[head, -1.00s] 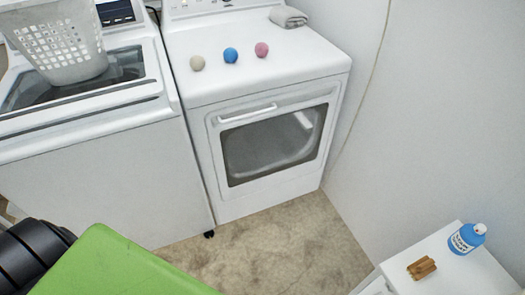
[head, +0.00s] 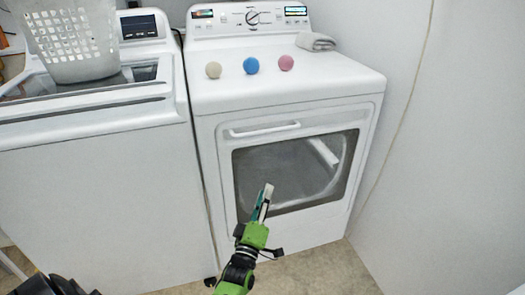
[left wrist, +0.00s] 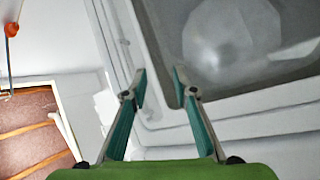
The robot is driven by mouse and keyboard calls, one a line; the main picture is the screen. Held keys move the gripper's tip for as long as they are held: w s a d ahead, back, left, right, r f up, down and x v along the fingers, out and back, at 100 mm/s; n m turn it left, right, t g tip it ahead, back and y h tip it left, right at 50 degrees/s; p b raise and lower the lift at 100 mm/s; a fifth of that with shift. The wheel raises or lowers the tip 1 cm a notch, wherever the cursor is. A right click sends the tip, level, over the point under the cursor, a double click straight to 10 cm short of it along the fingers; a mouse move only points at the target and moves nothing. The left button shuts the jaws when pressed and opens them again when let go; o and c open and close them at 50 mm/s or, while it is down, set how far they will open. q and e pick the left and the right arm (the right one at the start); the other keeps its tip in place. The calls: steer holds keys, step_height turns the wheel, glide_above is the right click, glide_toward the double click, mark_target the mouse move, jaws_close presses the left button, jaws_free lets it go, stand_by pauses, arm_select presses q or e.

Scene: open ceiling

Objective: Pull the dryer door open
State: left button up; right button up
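The white dryer (head: 207,100) stands right of the washer. Its front door (head: 224,165) looks shut, with a dark-framed window (head: 290,170) and a white bar handle (head: 264,130) along its top edge. My left gripper (head: 266,190) is in front of the lower left part of the window, below the handle, pointing up. In the left wrist view, its two fingers (left wrist: 160,80) are apart with nothing held between them, and the door window (left wrist: 235,45) lies beyond at upper right. I cannot tell whether a fingertip touches the door. My right gripper is not in view.
A washer (head: 90,190) with a white laundry basket (head: 70,45) on top is at left. Three balls, beige (head: 213,70), blue (head: 251,65) and pink (head: 286,62), and a folded grey towel (head: 315,41) lie on the dryer. A wall (head: 450,130) closes the right side.

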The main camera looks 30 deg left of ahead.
mark_target(259, 133)
arm_select(q)
steer(key=a+r+n+t+y+b, duration=0.2)
steer(key=a+r+n+y, duration=0.2)
steer(key=r, duration=0.4)
steer(key=b+x, duration=0.1)
steer(key=x, duration=1.1)
steer(key=shift+s+r, duration=0.15)
steer(key=shift+r, duration=0.05)
steer(key=shift+w+a+r, duration=0.1)
steer(key=shift+w+r, duration=0.15)
steer(key=shift+w, duration=0.1)
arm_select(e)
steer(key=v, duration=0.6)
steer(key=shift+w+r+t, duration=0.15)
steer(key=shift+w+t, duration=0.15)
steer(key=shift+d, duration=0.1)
arm_select(q)
jaws_close()
